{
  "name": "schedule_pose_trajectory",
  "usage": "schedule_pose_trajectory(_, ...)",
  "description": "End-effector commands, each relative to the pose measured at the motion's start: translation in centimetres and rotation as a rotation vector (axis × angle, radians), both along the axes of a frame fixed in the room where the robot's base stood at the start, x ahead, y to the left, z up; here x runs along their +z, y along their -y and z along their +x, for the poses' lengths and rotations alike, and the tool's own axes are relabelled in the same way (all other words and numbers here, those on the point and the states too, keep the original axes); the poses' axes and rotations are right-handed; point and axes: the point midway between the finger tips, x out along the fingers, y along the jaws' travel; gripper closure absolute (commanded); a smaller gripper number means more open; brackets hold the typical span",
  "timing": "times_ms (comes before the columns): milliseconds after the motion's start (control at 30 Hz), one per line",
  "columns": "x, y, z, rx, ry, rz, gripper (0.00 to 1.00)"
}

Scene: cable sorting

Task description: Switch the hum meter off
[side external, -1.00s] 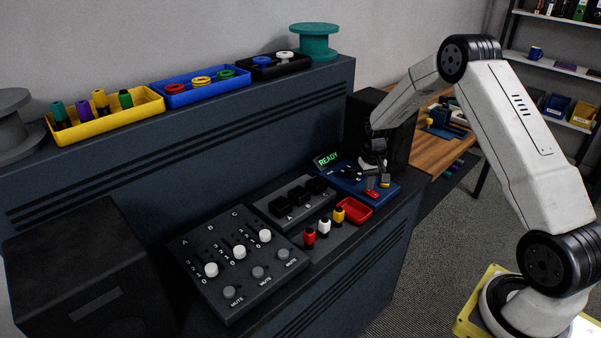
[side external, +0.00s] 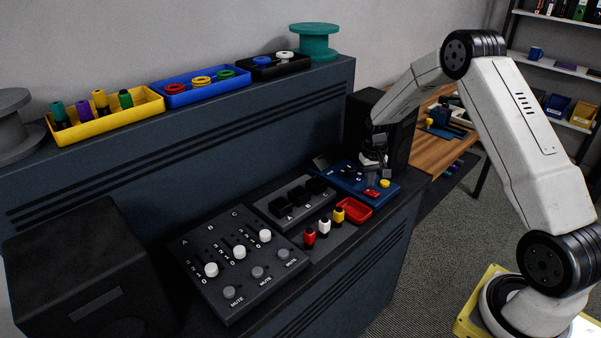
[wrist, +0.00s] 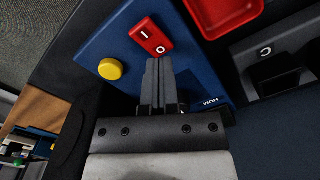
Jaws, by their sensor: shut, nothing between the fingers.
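The hum meter (side external: 340,184) is a blue box on the console, with a small dark display (side external: 321,161) at its back left. Its red rocker switch (side external: 370,195) is near the front edge; the wrist view shows the switch (wrist: 151,36) with light marks on it. A yellow button (wrist: 111,69) sits beside the switch. My gripper (wrist: 160,62) is shut and empty over the blue panel, its fingertips just short of the red switch in the wrist view. In the side view my gripper (side external: 375,172) is above the meter's back right part.
A red tray (side external: 354,210) and a grey plate with red, white and yellow plugs (side external: 325,226) lie in front of the meter. A black socket block (side external: 292,200) and a slider mixer (side external: 240,262) stand to the left. A black speaker box (side external: 395,135) is close behind my gripper.

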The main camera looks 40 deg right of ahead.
Motion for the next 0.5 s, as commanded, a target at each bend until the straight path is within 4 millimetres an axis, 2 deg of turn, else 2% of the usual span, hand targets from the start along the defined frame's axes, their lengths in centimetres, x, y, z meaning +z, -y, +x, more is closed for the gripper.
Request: schedule_pose_trajectory(500, 3.0, 0.0, 0.0, 0.000, 0.002, -0.001, 1.00)
